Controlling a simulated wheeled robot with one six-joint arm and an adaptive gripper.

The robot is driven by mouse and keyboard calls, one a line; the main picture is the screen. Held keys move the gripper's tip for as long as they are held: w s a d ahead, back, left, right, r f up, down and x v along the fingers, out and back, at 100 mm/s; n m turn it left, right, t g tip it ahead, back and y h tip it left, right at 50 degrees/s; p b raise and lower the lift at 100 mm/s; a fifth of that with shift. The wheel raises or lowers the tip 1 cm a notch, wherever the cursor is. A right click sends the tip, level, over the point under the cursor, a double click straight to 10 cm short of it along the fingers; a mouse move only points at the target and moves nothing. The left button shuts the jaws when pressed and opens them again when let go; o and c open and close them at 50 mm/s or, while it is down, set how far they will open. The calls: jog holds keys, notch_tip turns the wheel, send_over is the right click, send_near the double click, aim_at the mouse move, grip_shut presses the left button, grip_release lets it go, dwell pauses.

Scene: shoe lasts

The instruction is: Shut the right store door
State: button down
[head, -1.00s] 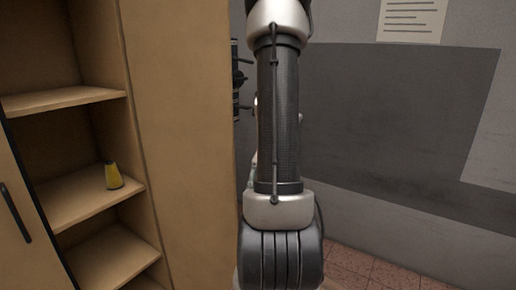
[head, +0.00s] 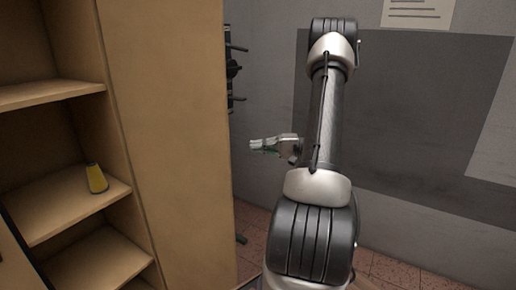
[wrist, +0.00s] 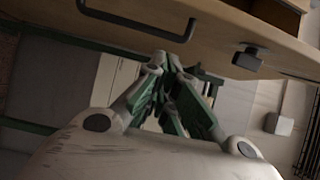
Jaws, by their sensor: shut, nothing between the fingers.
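A pale wooden store (head: 60,95) with open shelves stands at the left in the head view. A dark strip at the lower left edge belongs to its left door, mostly out of view. A tall wooden panel (head: 170,130) stands right of the shelves; I cannot tell whether it is the open right door or the store's side. My gripper (head: 262,144) is right of the panel, apart from it, shut and empty. In the wrist view its fingertips (wrist: 172,68) meet below a wooden board (wrist: 225,35) with a dark bar handle (wrist: 135,30).
Dark fittings (head: 234,70) show behind the panel's right edge. A grey wall with a dark board (head: 400,120) and a paper notice (head: 417,12) is behind my arm. Reddish tiled floor (head: 258,235) shows between.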

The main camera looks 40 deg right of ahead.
jog(key=w+a, duration=0.1)
jog(key=a, duration=0.7)
jog(key=shift+w+a, duration=0.4)
